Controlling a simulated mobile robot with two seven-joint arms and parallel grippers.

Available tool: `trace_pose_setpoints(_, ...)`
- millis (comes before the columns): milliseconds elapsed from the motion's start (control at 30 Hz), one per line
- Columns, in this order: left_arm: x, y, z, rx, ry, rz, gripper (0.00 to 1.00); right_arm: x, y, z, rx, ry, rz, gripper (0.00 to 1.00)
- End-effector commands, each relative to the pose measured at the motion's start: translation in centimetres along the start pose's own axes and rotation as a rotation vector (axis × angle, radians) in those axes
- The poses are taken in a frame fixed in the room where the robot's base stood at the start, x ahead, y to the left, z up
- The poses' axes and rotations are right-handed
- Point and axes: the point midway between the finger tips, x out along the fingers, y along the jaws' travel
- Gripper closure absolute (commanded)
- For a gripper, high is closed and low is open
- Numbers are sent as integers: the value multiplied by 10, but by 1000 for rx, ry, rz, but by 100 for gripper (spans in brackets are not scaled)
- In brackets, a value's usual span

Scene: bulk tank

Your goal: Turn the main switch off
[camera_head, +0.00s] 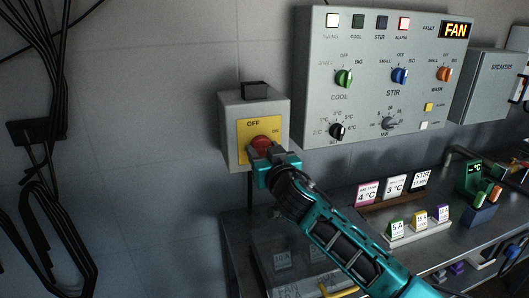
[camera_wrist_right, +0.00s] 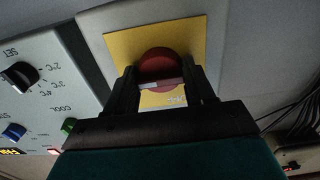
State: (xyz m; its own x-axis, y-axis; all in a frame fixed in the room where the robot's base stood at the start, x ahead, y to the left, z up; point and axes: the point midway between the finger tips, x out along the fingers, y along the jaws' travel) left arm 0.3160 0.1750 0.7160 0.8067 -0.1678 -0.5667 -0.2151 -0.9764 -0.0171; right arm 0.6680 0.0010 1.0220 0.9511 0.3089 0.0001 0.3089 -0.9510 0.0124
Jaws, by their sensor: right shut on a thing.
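The main switch is a red knob (camera_head: 262,143) on a yellow plate (camera_head: 247,127) marked OFF at the top and ON at the right. The plate sits on a grey box (camera_head: 228,140) on the wall. My right gripper (camera_head: 262,155) is at the knob, its fingers shut on it from either side. In the right wrist view the red knob (camera_wrist_right: 158,68) with its pale bar lies between the two dark fingers (camera_wrist_right: 160,92). The knob's lower part is hidden by the gripper in the head view. My left gripper is not in view.
A grey control panel (camera_head: 385,105) with several knobs, lamps and a FAN sign hangs right of the switch box. A breakers box (camera_head: 487,85) is further right. Below is a metal bench (camera_head: 265,230) with coloured cards and tags. Black cables (camera_head: 38,80) hang at left.

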Motion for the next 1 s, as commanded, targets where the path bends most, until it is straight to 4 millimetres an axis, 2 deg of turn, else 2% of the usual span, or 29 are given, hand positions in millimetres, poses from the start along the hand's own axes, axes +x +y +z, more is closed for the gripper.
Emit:
trace_pose_setpoints(367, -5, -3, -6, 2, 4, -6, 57, 0, 1, 0, -187, -3, 0, 77)
trace_pose_setpoints(1000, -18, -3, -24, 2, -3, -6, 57, 0, 2, -1, -791, -3, 0, 77)
